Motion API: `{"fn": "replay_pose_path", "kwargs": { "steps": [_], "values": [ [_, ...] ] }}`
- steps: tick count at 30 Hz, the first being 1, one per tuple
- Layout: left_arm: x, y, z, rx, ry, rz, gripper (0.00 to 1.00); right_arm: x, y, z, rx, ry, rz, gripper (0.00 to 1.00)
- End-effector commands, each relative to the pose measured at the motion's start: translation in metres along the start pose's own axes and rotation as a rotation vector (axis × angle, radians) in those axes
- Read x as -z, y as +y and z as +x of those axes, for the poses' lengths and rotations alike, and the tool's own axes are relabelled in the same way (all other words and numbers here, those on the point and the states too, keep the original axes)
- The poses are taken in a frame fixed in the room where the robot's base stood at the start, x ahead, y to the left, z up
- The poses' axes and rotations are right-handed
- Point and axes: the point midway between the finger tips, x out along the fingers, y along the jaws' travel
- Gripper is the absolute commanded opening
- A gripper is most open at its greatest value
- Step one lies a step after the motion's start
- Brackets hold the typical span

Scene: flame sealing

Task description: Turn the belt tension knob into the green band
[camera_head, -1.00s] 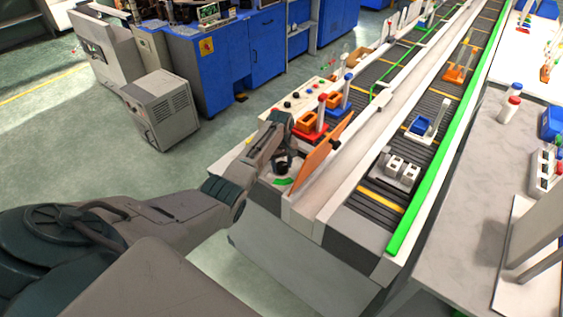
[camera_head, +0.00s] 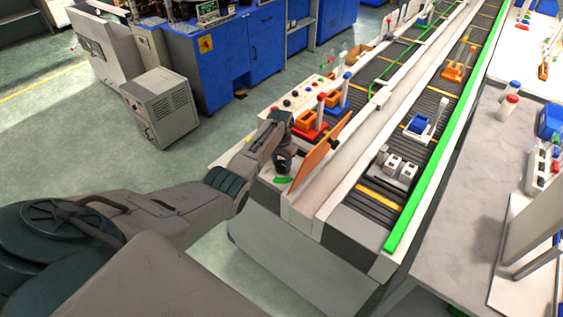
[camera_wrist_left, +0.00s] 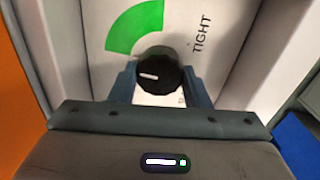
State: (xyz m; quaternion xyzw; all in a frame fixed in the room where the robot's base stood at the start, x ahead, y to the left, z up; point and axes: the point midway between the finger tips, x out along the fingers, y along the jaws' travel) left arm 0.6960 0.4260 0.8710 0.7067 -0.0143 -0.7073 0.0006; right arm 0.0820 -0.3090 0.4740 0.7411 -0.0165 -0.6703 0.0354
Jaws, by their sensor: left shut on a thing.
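The belt tension knob (camera_wrist_left: 165,66) is black and round with a white pointer line. In the left wrist view it sits between the two fingers of my left gripper (camera_wrist_left: 160,88), which is shut on it. The pointer line lies toward the left side of the knob's face. The green band (camera_wrist_left: 134,27) is a curved arc on the white panel, above and left of the knob. The word TIGHT is printed to the right. In the head view my left gripper (camera_head: 284,164) is over the panel, with part of the green band (camera_head: 282,179) showing; the knob is largely hidden there.
An orange plate (camera_head: 322,152) stands close to the right of my left gripper. Behind it are orange and red fixtures (camera_head: 309,121) and a button panel (camera_head: 296,100). The conveyor (camera_head: 372,207) with a green side rail (camera_head: 428,180) runs along the right. Open floor lies left.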

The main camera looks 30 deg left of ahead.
Motion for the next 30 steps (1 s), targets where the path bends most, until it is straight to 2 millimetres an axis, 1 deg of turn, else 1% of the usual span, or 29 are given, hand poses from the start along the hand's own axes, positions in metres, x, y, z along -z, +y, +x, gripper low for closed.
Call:
{"fn": "replay_pose_path", "kwargs": {
  "steps": [9,15,24,30],
  "values": [
    [0.0006,0.0011,-0.0006,-0.001,-0.005,0.295,0.2,0.0001,0.0004,-0.0014,0.0,0.0,0.0,0.36],
    [0.0006,0.0015,-0.0006,-0.001,-0.008,0.458,0.2,0.0001,0.0014,-0.0017,-0.001,0.0,-0.001,0.36],
    [0.0006,0.0019,-0.0007,-0.001,-0.011,0.623,0.2,0.0,0.003,-0.0019,-0.003,0.0,-0.001,0.36],
    [0.0006,0.002,-0.0007,0.0,-0.012,0.673,0.2,-0.0001,0.003,-0.0019,-0.003,-0.001,-0.001,0.36]
  ]
}}
